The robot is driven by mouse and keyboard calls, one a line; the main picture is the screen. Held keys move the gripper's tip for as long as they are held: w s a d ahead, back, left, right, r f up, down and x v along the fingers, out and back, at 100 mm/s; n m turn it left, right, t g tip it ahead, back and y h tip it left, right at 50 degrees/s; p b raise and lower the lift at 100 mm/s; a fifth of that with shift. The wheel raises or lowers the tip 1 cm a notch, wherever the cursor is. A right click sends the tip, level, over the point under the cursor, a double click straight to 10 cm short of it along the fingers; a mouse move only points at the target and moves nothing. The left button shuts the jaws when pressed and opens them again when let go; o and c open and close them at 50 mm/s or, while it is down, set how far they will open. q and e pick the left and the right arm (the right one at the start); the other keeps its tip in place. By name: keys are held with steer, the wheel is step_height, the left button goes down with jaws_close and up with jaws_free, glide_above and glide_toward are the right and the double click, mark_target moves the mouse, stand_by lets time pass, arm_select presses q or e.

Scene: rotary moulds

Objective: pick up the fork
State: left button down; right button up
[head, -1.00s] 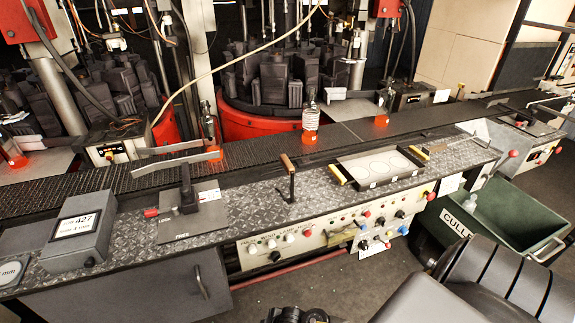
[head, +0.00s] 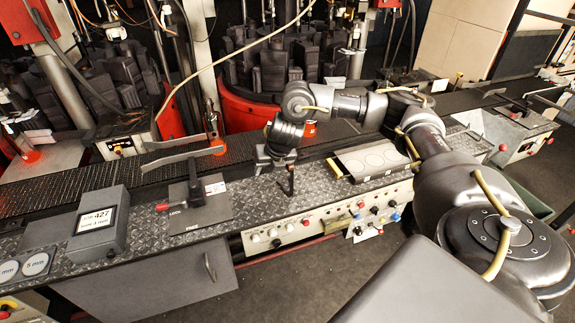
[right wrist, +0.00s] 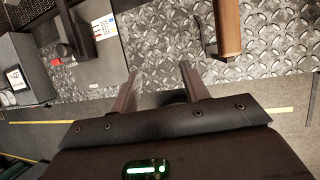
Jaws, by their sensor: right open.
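A tool with a brown wooden handle (right wrist: 228,28) lies at the upper right of the right wrist view, a dark hook-like part beside it; I take it for the fork, but no tines show. My left gripper is not in view.
A lever on a plate (head: 196,196) and a grey display box (head: 97,222) stand to the left on the bench.

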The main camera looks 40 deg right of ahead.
steer(key=shift+g+h, duration=0.3)
steer(key=shift+h, duration=0.6)
steer(key=d+r, duration=0.1)
steer(key=d, duration=0.1)
steer(key=s+d+r, duration=0.1)
steer(key=d+r, duration=0.1)
steer(key=d, duration=0.1)
steer(key=s+d+r, duration=0.1)
steer(key=d+r, duration=0.1)
steer(key=d, duration=0.1)
steer(key=shift+s+r, duration=0.15)
steer(key=b+x, duration=0.1)
steer(key=x, duration=0.4)
steer(key=shift+f, duration=0.35)
steer(key=shift+w+f+p, duration=0.2)
steer(key=shift+w+p, duration=0.05)
steer(key=shift+p, duration=0.15)
steer(key=p+x, duration=0.1)
steer(key=x, duration=0.2)
steer(key=shift+w+f, duration=0.15)
steer(key=shift+f, duration=0.2)
steer(key=shift+w+d+f, duration=0.1)
steer(key=shift+w+f, duration=0.1)
steer(key=shift+f, duration=0.25)
steer(key=shift+c, duration=0.2)
steer(key=shift+s+r, duration=0.1)
steer(key=shift+c, duration=1.1)
jaws_close()
